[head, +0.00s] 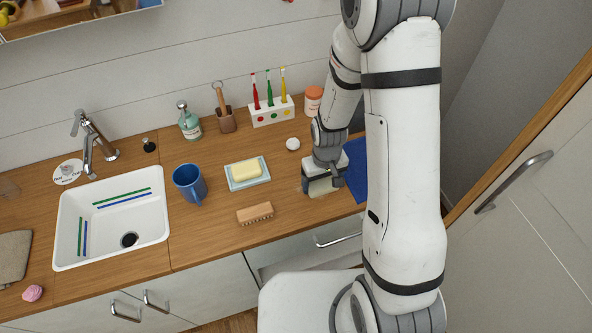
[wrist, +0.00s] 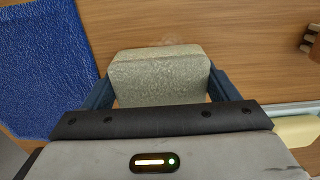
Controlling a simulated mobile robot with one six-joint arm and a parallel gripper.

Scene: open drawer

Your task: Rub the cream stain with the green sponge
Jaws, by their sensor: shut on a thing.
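My gripper (head: 322,182) is low over the wooden counter. It is shut on the sponge, a pale grey-green block (wrist: 160,78) that fills the space between the two dark fingers in the wrist view. In the head view the sponge (head: 321,187) shows only in part below the jaws. It is at or very near the counter surface; I cannot tell if it touches. The rest of the stain seems hidden beneath the sponge.
A blue cloth (wrist: 45,65) lies close beside my gripper. Yellow soap on a dish (head: 250,183), a brush (head: 255,214) and a blue mug (head: 189,184) stand left. A toothbrush holder (head: 271,112) is behind. A drawer (head: 300,256) is below the counter edge.

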